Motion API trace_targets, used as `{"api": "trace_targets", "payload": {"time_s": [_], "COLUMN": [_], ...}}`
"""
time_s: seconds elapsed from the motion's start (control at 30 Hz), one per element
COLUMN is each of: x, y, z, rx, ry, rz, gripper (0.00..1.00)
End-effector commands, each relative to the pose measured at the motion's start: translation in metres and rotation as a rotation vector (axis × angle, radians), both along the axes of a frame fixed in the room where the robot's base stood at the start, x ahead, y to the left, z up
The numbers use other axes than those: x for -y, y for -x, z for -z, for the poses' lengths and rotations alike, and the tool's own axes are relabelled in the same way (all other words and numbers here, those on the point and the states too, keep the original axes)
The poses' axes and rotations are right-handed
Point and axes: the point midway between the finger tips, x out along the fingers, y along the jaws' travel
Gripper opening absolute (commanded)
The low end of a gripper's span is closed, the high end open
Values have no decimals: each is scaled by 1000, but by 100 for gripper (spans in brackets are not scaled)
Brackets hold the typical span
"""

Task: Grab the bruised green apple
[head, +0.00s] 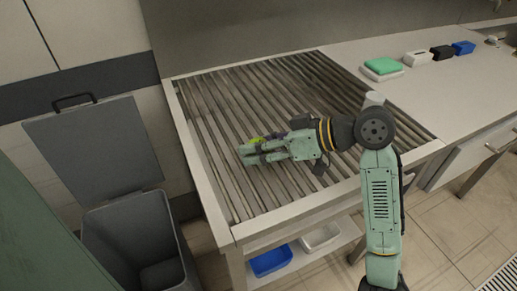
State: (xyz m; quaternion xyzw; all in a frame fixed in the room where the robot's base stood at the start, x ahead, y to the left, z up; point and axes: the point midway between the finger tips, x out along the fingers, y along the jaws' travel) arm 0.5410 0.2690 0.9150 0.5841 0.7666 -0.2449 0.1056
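My gripper (248,154) is over the slatted roller conveyor (215,190), pointing left and held low. A small yellow-green patch (257,140), likely the green apple, shows just behind the fingers. Most of it is hidden by my gripper, so no bruise can be made out. I cannot tell whether the fingers touch it, or whether they are open or shut on something.
A grey bin (135,240) with its lid raised stands at the left. A green sponge-like block (383,65) and white, black and blue items sit on the right counter (440,95). Blue (271,261) and white (320,237) trays lie below. The rest of the conveyor looks clear.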

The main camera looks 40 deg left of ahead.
Motion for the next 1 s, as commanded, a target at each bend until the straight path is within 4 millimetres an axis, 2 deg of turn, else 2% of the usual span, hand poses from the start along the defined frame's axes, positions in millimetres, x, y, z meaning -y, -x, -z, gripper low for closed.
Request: {"api": "trace_targets", "payload": {"time_s": [0.4,0.77,1.0], "x": [0,0,-1], "y": [0,0,0], "z": [0,-5,-33], "rx": [0,3,6], "ry": [0,0,-1], "rz": [0,-2,-2], "gripper": [17,17,17]}}
